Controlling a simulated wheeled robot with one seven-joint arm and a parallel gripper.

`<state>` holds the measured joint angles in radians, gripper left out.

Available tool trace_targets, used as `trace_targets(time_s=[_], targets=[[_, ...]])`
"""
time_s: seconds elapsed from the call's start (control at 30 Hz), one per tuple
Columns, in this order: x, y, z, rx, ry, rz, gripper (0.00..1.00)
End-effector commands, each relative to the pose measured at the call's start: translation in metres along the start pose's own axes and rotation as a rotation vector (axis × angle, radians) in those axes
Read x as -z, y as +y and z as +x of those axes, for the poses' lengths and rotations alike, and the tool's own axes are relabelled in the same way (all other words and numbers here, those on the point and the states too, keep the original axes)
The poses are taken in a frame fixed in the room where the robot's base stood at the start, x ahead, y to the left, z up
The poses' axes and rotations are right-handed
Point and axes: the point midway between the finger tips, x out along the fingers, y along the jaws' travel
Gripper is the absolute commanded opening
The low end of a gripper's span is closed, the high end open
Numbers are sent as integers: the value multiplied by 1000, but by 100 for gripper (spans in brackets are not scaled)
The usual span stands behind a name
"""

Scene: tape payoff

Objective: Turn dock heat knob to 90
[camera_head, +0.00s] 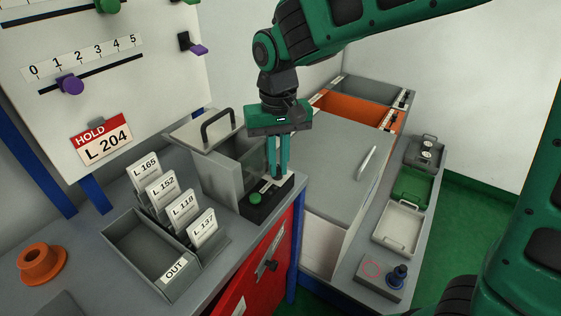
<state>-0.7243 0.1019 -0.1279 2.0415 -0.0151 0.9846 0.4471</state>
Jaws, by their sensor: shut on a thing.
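The dock is a grey box with a lid and a black handle (217,124), and a clear-looking front. Its black control panel (254,213) at the front carries a green knob or button (256,198) and a small white label. My gripper (278,174) points down over the right part of this panel. Its two green fingers are close together, shut on a small dark knob there. The fingers hide most of the knob, so its pointer and scale marks cannot be read.
A card rack (216,249) and an OUT tray (136,264) stand left of the dock. An orange spool (41,262) lies at the left. A wall board (110,85) with sliders rises behind. A grey-lidded unit (335,150) and small trays (411,188) are at the right.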

Motion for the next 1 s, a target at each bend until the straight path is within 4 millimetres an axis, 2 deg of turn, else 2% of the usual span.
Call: trace_targets(time_s=[0.27,1.0], targets=[[1,3,1,-6,-4,-61,0],[3,5,1,-5,-4,-617,0]])
